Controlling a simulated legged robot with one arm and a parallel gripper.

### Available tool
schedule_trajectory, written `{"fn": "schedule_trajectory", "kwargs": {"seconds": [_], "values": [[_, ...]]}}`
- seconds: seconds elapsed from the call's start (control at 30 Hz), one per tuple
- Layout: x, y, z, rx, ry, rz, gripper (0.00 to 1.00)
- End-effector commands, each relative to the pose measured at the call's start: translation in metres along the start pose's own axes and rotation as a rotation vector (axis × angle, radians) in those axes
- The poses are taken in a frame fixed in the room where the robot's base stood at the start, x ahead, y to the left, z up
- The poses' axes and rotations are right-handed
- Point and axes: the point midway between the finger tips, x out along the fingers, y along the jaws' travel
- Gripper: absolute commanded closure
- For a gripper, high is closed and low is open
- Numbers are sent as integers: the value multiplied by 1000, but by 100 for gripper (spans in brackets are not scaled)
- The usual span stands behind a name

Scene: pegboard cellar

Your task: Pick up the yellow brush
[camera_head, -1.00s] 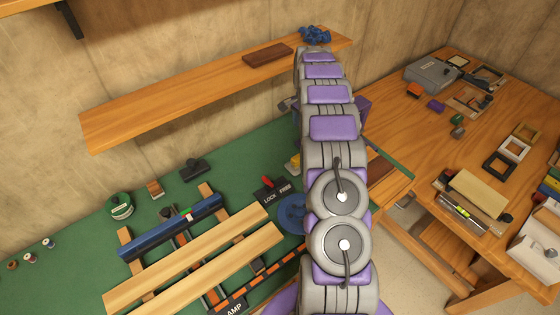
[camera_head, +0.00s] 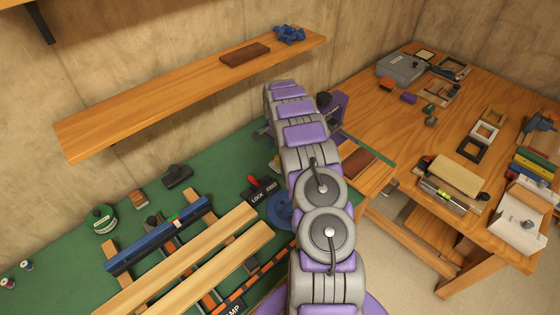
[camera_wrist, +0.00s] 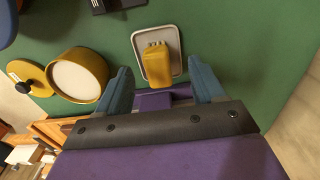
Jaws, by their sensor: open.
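The yellow brush (camera_wrist: 161,62) lies on a small pale-rimmed tray (camera_wrist: 139,40) on the green bench top in the wrist view. My gripper (camera_wrist: 162,78) is open, with its two teal fingers apart. In the head view my arm reaches over the bench and hides the gripper and most of that spot. Only a bit of yellow shows beside the arm there.
A round yellow container (camera_wrist: 80,75) with a pale top stands close to the left finger, with a yellow disc (camera_wrist: 28,78) beside it. A dark object (camera_wrist: 118,3) is at the top. A wooden shelf (camera_head: 170,100) overhangs the bench. A wooden table (camera_head: 400,125) holds several tools.

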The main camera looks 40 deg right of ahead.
Motion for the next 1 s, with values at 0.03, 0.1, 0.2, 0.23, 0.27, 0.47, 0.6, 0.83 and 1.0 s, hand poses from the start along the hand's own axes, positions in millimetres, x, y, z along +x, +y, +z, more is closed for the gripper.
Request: {"fn": "schedule_trajectory", "kwargs": {"seconds": [0.03, 0.1, 0.2, 0.23, 0.27, 0.47, 0.6, 0.83, 1.0], "values": [[3, 0, -4, 2, -3, -1, 32], [9, 1, -9, 2, -5, -3, 32], [24, 3, -14, 3, -11, -3, 32], [29, 4, -15, 4, -12, -2, 32], [34, 5, -16, 5, -13, -2, 32], [54, 4, -11, 3, -7, -3, 32], [52, 3, -5, 2, 1, -4, 32], [53, 4, -8, 2, -3, -4, 46], [55, 4, -13, 3, -10, -2, 63]]}}
